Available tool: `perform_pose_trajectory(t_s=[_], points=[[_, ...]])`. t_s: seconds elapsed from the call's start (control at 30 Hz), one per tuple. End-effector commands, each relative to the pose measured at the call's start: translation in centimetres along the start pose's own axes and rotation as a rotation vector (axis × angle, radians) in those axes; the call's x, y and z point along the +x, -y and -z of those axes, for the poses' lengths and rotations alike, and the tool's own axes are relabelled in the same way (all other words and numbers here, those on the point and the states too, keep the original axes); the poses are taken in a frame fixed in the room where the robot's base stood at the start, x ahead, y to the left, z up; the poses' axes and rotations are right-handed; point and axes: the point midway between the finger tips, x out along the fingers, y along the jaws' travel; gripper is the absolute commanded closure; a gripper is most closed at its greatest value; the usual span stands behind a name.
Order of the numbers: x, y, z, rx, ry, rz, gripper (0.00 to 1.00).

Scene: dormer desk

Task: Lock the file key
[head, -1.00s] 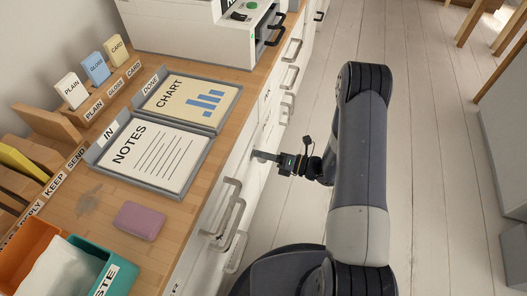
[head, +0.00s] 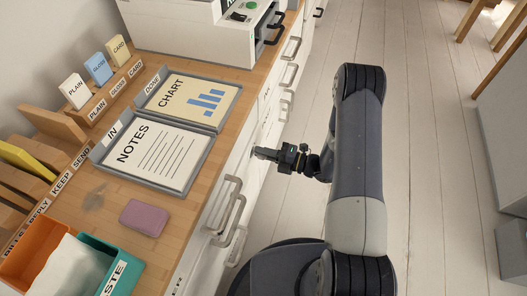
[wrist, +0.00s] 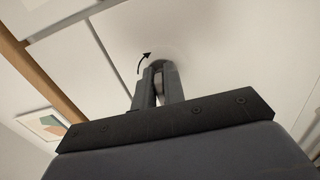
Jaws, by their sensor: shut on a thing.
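My gripper (head: 262,153) is at the white drawer front (head: 235,168) below the desk's edge. In the wrist view its two fingers (wrist: 158,82) are close together on a thin pale piece, the file key (wrist: 159,86). The fingertips reach a round lock plate (wrist: 160,54) on the white front. A black curved arrow (wrist: 144,61) is marked beside the plate, its head pointing up and right. The fingers hide most of the key, and I cannot tell its exact angle. In the head view the key and lock are hidden.
Grey drawer handles (head: 226,205) stick out nearer than my gripper. On the wooden desk top stand the notes tray (head: 150,152), the chart tray (head: 190,102) and a mauve block (head: 144,214). The wooden floor (head: 430,150) right of my arm is clear.

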Motion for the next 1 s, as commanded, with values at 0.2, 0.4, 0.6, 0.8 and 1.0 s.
perform_pose_trajectory(t_s=[0.2, 0.4, 0.6, 0.8, 1.0], points=[[0.0, 0.05, -0.04, 0.01, 0.001, 0.001, 1.0], [0.0, 0.05, -0.03, 0.009, 0.001, 0.001, 1.0], [-0.01, 0.05, -0.02, 0.009, 0.001, 0.001, 0.76], [0.0, 0.03, -0.01, 0.009, 0.001, 0.0, 0.68], [-0.29, 0.01, -0.04, 0.009, 0.002, 0.0, 0.68]])
